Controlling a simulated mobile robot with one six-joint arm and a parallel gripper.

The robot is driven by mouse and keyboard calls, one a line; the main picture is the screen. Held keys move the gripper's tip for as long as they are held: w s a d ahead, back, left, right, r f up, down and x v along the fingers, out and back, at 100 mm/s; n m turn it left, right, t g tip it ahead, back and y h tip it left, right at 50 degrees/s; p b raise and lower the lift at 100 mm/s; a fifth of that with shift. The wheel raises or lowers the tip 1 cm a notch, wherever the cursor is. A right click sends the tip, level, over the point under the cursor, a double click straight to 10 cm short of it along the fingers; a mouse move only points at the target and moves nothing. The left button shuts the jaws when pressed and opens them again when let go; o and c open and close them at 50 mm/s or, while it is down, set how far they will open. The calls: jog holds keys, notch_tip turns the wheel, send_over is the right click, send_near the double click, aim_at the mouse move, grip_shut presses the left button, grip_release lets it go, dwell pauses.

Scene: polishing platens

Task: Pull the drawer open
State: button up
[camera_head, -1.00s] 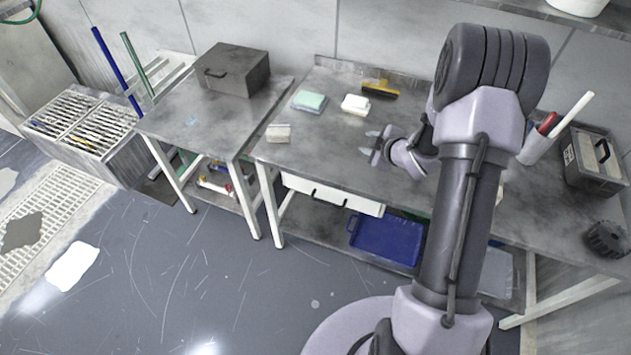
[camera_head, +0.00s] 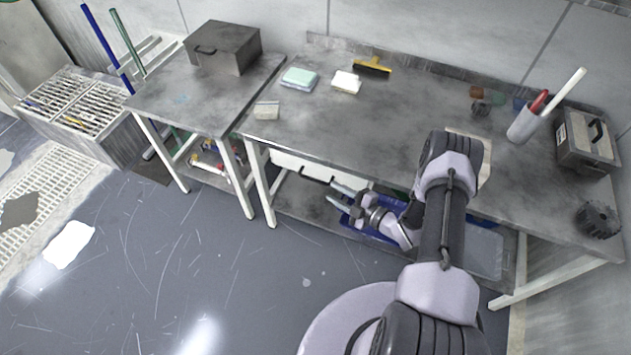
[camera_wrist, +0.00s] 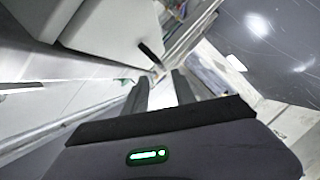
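The white drawer (camera_head: 290,163) hangs under the front edge of the grey worktable and looks shut. My gripper (camera_head: 333,192) is below the tabletop, in front of the drawer's right part. I cannot tell whether a finger touches the drawer.
The worktable (camera_head: 400,125) carries a green-white sponge (camera_head: 299,77), a white block (camera_head: 346,83) and a yellow-black brush (camera_head: 372,67). A blue tray (camera_head: 360,222) lies on the lower shelf behind my gripper. A table leg (camera_head: 262,190) stands left. The floor in front is clear.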

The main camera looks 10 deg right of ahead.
aim_at(314, 179)
jog(key=b+x, duration=0.2)
jog(key=x, duration=0.8)
jog(key=shift+w, duration=0.15)
jog(key=shift+r, duration=0.1)
jog(key=shift+c, duration=0.2)
grip_shut()
dwell(0.6)
